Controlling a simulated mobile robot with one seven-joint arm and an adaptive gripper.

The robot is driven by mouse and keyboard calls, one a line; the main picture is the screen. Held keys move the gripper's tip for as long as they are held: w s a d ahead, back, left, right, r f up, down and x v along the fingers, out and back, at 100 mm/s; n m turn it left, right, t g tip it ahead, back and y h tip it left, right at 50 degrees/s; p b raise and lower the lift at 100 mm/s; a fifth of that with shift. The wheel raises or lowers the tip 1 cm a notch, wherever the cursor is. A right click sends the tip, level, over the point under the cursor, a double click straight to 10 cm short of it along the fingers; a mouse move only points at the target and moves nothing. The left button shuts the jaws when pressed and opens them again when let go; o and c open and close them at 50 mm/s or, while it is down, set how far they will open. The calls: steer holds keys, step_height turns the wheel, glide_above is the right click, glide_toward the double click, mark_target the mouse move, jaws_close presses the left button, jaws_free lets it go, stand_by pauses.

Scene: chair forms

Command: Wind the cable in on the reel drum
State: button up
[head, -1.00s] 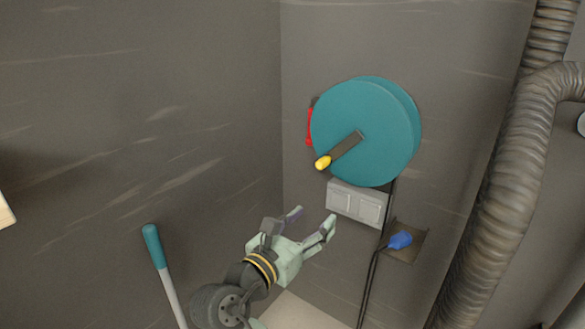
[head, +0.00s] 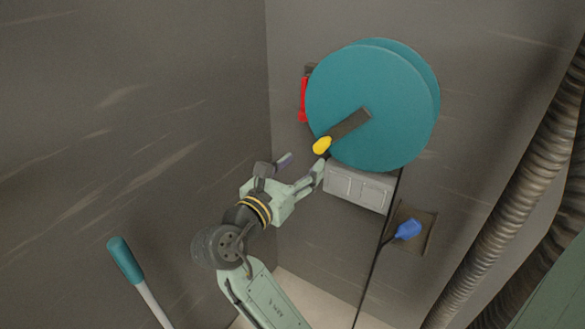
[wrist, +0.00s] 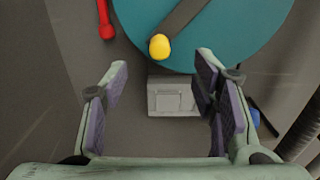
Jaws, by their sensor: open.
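The teal reel drum (head: 365,105) is mounted on the wall, with a dark crank arm (head: 348,126) ending in a yellow knob (head: 321,146). The crank points down and to the left. In the wrist view the yellow knob (wrist: 159,46) lies ahead of and between my fingers, beyond their tips. My gripper (head: 303,168) is open and empty, just below the knob and apart from it. The dark cable (head: 381,250) hangs down from the drum's lower right side. A blue plug-like piece (head: 407,230) sits beside the cable.
A grey socket box (head: 357,188) is on the wall right under the drum, close to my gripper. A red lever (head: 303,99) is at the drum's left edge. A ribbed duct (head: 510,190) runs along the right. A teal-topped pole (head: 125,260) stands at lower left.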

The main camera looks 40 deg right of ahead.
mark_target(318, 150)
steer(key=p+x, duration=0.1)
steer(key=x, duration=0.8)
steer(key=shift+w+d, duration=0.2)
steer(key=shift+d, duration=0.05)
steer(key=shift+c, duration=0.5)
steer(key=c, duration=1)
steer(key=shift+o, duration=0.2)
steer(key=o, duration=0.5)
